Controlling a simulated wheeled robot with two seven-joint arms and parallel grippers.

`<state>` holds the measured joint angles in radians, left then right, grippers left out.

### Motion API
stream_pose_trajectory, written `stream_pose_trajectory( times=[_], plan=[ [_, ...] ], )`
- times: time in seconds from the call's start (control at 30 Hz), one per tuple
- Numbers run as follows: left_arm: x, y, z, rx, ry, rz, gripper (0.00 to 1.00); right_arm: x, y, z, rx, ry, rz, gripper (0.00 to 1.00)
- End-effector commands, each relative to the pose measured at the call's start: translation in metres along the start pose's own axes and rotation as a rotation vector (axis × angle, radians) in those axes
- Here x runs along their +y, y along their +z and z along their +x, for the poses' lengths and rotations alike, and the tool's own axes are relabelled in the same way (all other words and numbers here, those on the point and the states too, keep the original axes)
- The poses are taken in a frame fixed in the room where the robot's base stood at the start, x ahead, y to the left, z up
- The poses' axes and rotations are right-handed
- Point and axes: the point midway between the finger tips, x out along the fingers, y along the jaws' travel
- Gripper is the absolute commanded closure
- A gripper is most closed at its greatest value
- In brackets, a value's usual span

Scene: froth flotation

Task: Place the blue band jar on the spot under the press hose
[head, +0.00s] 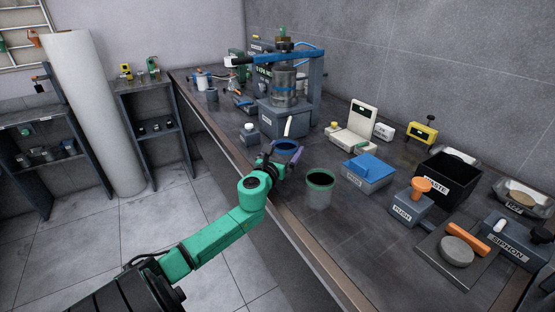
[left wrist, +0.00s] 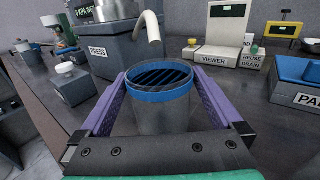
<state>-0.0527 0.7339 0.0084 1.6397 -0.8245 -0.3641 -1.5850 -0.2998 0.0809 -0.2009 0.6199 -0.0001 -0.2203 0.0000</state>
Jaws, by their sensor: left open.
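The blue band jar (head: 287,147) stands on the bench in front of the press (head: 284,117). In the left wrist view the grey jar with its blue band (left wrist: 160,95) stands upright, with dark bars across its mouth. My left gripper (head: 282,155) is open, with its purple fingers on either side of the jar; narrow gaps seem to show beside it. The white press hose (head: 289,126) curves down from the press just behind the jar, and its end shows in the left wrist view (left wrist: 152,30). I cannot make out the spot under it. My right gripper is out of view.
A green-rimmed jar (head: 320,188) stands close to the right of my left gripper. The viewer (head: 352,135) and a blue-lidded box (head: 368,174) are farther right. The bench's front edge (head: 262,185) runs beneath my arm.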

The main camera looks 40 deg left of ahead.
Motion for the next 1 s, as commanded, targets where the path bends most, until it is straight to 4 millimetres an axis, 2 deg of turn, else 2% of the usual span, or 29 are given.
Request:
stream_pose_trajectory(
  times=[0.6,0.73,1.0],
  plan=[
    [0.0,-0.002,-0.106,0.002,0.0,-0.001,0.0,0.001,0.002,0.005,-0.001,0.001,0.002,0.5],
    [0.0,0.0,-0.113,0.0,0.001,0.0,0.0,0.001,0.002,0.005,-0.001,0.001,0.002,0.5],
    [0.0,0.0,-0.113,0.0,0.0,0.0,0.0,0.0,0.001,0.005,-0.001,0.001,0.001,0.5]
  ],
)
